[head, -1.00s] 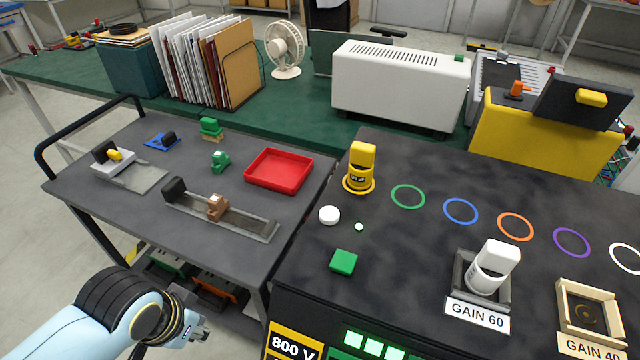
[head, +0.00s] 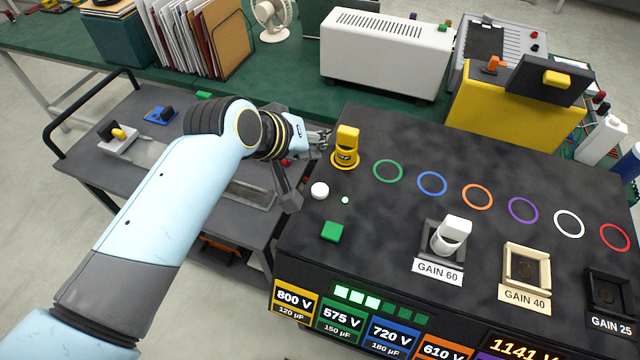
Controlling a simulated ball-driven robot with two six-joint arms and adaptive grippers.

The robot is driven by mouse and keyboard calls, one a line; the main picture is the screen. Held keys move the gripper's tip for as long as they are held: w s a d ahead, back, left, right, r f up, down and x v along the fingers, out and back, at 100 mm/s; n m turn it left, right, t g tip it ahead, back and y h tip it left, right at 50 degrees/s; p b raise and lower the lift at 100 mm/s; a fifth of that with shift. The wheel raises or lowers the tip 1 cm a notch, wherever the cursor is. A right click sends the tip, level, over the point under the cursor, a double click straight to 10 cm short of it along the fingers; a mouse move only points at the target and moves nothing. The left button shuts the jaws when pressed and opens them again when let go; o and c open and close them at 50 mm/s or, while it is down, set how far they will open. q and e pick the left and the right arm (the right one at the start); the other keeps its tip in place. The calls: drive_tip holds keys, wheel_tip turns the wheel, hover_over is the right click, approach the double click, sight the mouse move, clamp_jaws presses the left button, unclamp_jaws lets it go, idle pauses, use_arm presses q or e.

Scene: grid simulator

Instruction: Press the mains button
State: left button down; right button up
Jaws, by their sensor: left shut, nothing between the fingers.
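A black console top carries a round white button (head: 319,190), a small lit green lamp (head: 345,200) and a square green button (head: 332,231) near its left side. No label on either button names it as mains. My left gripper (head: 322,139) is shut and empty. It reaches in over the gap between the grey cart and the console, just left of a yellow plug-like piece (head: 346,148) standing in a yellow ring. In the picture it is above and behind the white button, apart from both buttons. My right gripper is not in view.
Coloured rings, such as the green one (head: 388,170), line the console top. A white plug (head: 450,235) sits in the GAIN 60 socket; the GAIN 40 (head: 526,270) and GAIN 25 sockets are empty. A white heater (head: 388,55) stands behind. My arm covers much of the grey cart (head: 100,160).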

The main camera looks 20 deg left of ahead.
use_arm(q)
drive_tip(key=shift+w+d, duration=0.2)
drive_tip(key=shift+w, duration=0.1)
drive_tip(key=shift+f, duration=0.1)
drive_tip(key=b, duration=0.8)
hover_over(317, 187)
wheel_tip(317, 187, down, 8)
drive_tip(key=shift+r, duration=0.1)
drive_tip(key=shift+f, duration=0.4)
drive_tip(key=shift+f, duration=0.2)
idle(0.6)
drive_tip(key=shift+f, duration=0.2)
